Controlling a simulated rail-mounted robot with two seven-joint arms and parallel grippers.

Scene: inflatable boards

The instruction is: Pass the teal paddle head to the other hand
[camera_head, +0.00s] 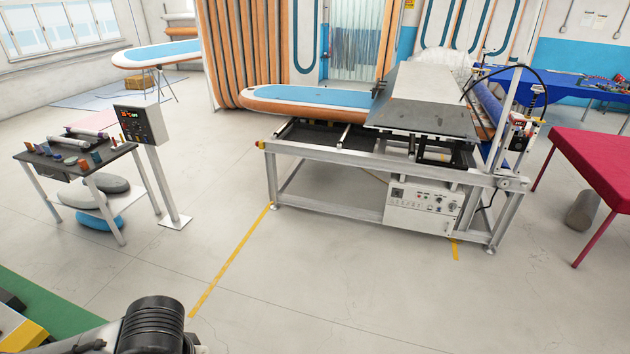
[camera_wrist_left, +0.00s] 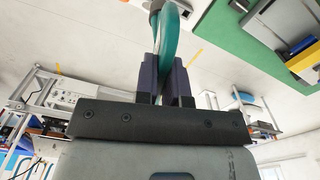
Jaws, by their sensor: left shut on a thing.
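In the left wrist view, the teal paddle head (camera_wrist_left: 170,42) stands edge-on between the two dark fingers of my left gripper (camera_wrist_left: 166,80). The gripper is shut on it. The paddle head runs up beyond the fingertips to the top edge of the picture, where a grey part (camera_wrist_left: 156,6) sits beside it. Its far end is out of view. In the head view, only a dark arm part of mine shows at the bottom left. Neither gripper nor the paddle head is visible there. My right gripper is in neither view.
A machine frame (camera_head: 350,186) with an inflatable board (camera_head: 305,97) stands ahead. A small dark table (camera_head: 70,158) with rolls and a control post (camera_head: 142,124) are at left. A red table (camera_head: 600,165) is at right. The floor between is clear.

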